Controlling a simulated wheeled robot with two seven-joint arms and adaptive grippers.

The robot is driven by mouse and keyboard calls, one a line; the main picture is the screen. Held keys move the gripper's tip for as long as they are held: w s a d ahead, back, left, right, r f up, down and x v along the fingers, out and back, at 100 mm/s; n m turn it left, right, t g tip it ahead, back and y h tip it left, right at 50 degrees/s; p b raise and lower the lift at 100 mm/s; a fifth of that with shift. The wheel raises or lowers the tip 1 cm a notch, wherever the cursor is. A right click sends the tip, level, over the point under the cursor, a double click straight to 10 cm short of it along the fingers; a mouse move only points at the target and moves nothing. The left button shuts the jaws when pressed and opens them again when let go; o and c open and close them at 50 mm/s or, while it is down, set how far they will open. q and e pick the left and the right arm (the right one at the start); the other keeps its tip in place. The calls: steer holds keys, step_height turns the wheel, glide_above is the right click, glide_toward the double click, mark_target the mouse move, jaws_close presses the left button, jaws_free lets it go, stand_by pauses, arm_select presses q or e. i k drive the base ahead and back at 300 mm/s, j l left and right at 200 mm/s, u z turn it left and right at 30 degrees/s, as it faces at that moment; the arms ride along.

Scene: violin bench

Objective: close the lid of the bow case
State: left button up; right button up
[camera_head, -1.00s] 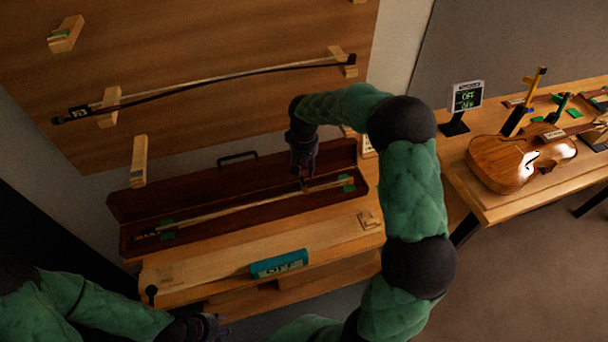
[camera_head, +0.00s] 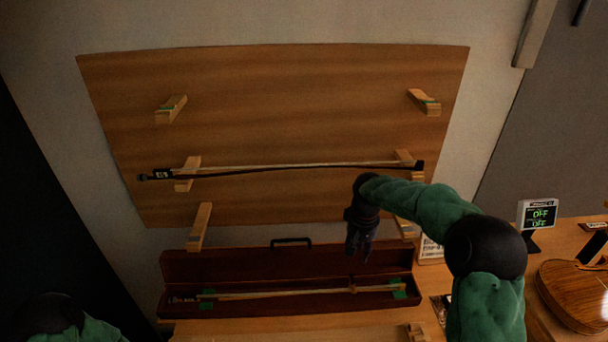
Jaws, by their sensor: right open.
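The bow case (camera_head: 300,306) is long and dark red-brown, and lies open on the wooden bench below the wall board. Its lid (camera_head: 225,267) stands raised at the back, with a black handle (camera_head: 291,241) on its top edge. A bow (camera_head: 270,294) lies inside the case, with green pieces near both ends. My right gripper (camera_head: 358,250) is open and points down in front of the right part of the lid, above the bow, apparently empty. I cannot tell whether it touches the lid. Of my left arm only a part shows at the bottom left; its gripper is out of view.
A wall board (camera_head: 300,120) with wooden pegs holds another bow (camera_head: 300,169) above the case. To the right are a small display (camera_head: 538,214) reading OFF and part of a violin (camera_head: 575,295). A small wooden block (camera_head: 416,332) lies at the front right.

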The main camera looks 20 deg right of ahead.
mark_target(229, 265)
steer(key=k, duration=1)
